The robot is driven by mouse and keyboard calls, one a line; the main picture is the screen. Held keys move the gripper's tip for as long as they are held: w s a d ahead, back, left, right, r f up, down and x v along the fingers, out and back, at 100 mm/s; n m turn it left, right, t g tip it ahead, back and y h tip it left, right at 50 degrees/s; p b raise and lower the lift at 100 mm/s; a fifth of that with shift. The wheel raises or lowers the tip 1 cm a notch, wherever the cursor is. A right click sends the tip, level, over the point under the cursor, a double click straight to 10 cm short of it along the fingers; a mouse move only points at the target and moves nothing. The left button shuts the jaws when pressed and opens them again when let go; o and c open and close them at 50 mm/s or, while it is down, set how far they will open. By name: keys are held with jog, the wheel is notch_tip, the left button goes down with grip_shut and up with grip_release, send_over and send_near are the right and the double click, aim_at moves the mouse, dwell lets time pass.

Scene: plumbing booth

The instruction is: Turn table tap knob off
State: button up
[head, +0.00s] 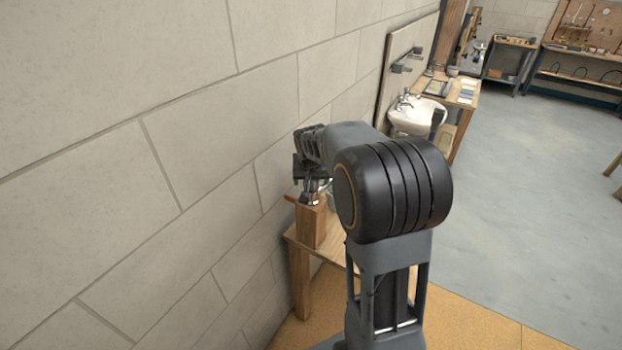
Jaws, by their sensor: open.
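My gripper (307,181) points down beside the block wall, just above a small table (300,243), and is open. A wooden post (311,228) stands on this table under the gripper. Small metallic parts (313,200), which look like the table tap, show at the top of the post, right under the fingers. A small reddish piece (289,199) sticks out to their left; I cannot tell whether it is the knob. The fingers and arm hide most of the tap. I cannot tell whether the fingers touch it.
The block wall (150,150) runs close along the left. A workbench and pegboard (588,25) are at the far right. The grey floor (540,200) at right is open.

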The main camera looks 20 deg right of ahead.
jog(key=shift+w+d+f, duration=0.1)
jog(key=shift+w+f, duration=0.05)
jog(key=shift+f, duration=0.35)
jog(key=shift+c, duration=0.2)
jog(key=c, duration=0.9)
